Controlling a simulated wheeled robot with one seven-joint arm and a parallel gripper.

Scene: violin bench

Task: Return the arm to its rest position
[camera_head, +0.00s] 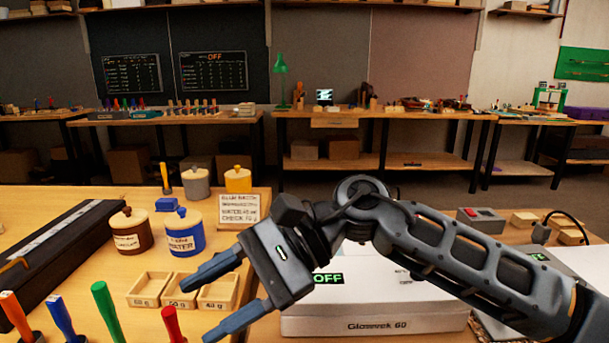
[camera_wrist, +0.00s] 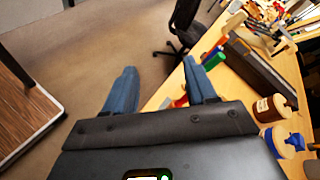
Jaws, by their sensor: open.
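My gripper (camera_head: 226,294) is open and empty. In the head view it hangs in the air in front of the white Glomesek 60 box (camera_head: 375,318), its blue fingers pointing left, near the small wooden trays (camera_head: 178,290). My arm reaches in from the lower right and hides part of the box. In the wrist view my gripper (camera_wrist: 160,92) has its two fingers apart, with the floor (camera_wrist: 90,60) and the edge of the bench (camera_wrist: 185,75) behind them.
A brown jar (camera_head: 130,238), a blue jar (camera_head: 183,238) and coloured handles (camera_head: 104,305) stand on the bench at left. A written card (camera_head: 240,211) stands behind the trays. A black chair (camera_wrist: 180,25) is on the floor in the wrist view.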

